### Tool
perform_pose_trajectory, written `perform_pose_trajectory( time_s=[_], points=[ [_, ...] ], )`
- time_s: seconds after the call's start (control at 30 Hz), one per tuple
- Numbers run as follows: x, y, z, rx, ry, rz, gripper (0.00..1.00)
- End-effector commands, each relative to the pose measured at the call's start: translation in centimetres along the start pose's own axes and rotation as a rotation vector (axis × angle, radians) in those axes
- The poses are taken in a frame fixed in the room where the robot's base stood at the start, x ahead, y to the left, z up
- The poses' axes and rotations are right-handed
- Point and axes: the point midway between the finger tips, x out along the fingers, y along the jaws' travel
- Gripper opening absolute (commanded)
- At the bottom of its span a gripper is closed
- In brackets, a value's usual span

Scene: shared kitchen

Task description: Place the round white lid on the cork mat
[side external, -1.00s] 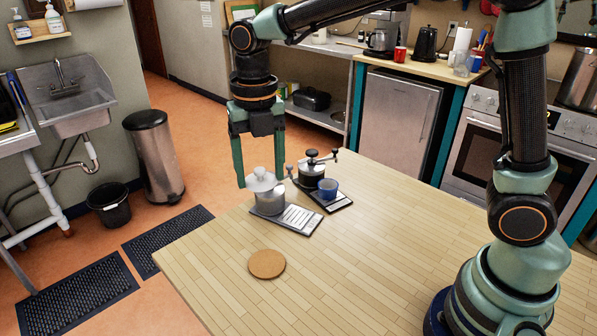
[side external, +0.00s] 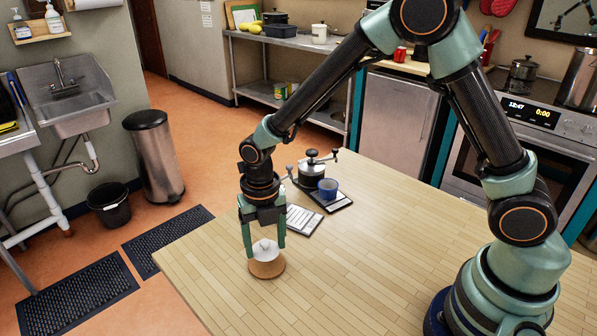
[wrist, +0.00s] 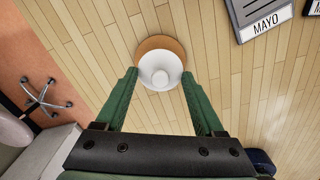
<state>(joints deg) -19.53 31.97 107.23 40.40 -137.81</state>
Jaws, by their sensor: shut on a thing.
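The round white lid (side external: 264,252) with its knob is between the fingertips of my gripper (side external: 265,246), which is shut on it. The lid is over the round cork mat (side external: 267,271) and covers much of it. I cannot tell whether it touches the mat or is just above it. In the wrist view, the lid (wrist: 158,76) is between the two green fingers of my gripper (wrist: 160,76), and the mat's brown rim (wrist: 160,43) shows beyond it.
The wooden tabletop (side external: 370,265) is clear to the right.

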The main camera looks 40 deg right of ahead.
Motion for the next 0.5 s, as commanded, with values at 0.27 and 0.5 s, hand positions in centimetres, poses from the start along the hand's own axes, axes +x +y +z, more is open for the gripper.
perform_pose_trajectory(
  time_s=[0.27,0.5],
  points=[
    [3.1,0.0,0.0,0.000,0.001,-0.001,0.19],
    [3.1,0.0,0.0,0.000,0.000,0.000,0.19]
  ],
)
